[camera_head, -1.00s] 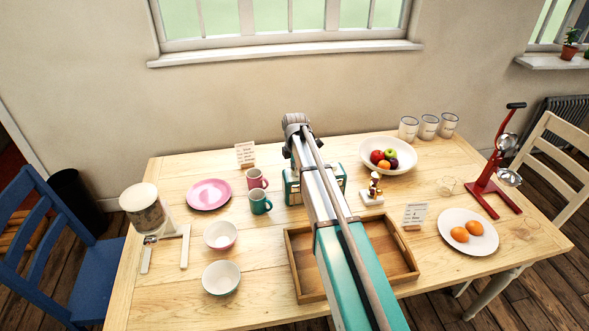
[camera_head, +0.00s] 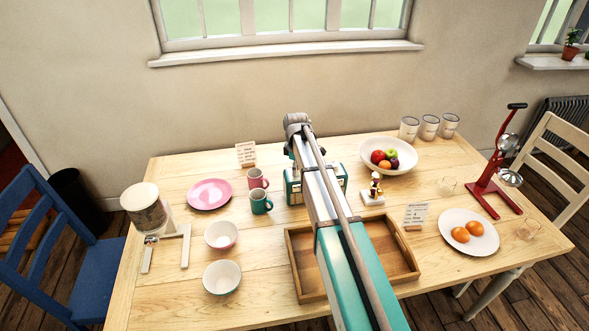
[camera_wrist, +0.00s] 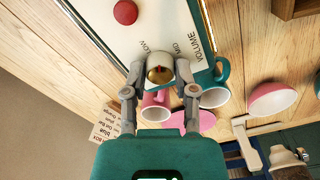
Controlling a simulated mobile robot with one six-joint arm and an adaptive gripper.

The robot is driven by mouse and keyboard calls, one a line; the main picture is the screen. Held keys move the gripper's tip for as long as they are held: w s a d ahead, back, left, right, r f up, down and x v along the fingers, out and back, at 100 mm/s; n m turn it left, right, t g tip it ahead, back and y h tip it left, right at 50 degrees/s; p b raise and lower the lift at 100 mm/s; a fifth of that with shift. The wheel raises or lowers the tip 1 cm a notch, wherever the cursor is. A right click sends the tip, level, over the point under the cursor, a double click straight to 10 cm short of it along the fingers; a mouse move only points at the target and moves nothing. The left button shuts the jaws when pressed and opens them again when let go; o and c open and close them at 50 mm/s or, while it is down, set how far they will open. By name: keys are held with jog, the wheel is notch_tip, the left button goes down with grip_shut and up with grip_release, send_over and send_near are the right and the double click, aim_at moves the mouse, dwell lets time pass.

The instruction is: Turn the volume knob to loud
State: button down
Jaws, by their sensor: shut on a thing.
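The radio (camera_head: 292,190) is a teal box with a light front, near the back middle of the table, partly hidden behind my arm in the head view. In the wrist view its pale front panel (camera_wrist: 165,22) carries the words VOLUME, MID and one partly covered that reads like LOW. My gripper (camera_wrist: 160,78) is shut on the volume knob (camera_wrist: 158,74), a pale round knob with a brass-coloured part, one finger on each side. The LOUD mark and the knob's setting cannot be made out. A red round button (camera_wrist: 125,12) lies apart from the fingers.
A green mug (camera_head: 260,201) and a pink mug (camera_head: 257,179) stand close left of the radio. A small figurine (camera_head: 374,190) and a fruit bowl (camera_head: 402,163) stand to its right. A wooden tray (camera_head: 402,279) lies under my arm.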

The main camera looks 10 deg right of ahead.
jog(key=m, duration=0.6)
jog(key=shift+d+m, duration=0.15)
jog(key=shift+m, duration=0.15)
jog(key=m, duration=1.2)
jog(key=shift+m, duration=0.3)
jog(key=m, duration=0.6)
jog(key=shift+c, duration=2.2)
grip_release()
jog(key=shift+o, duration=0.2)
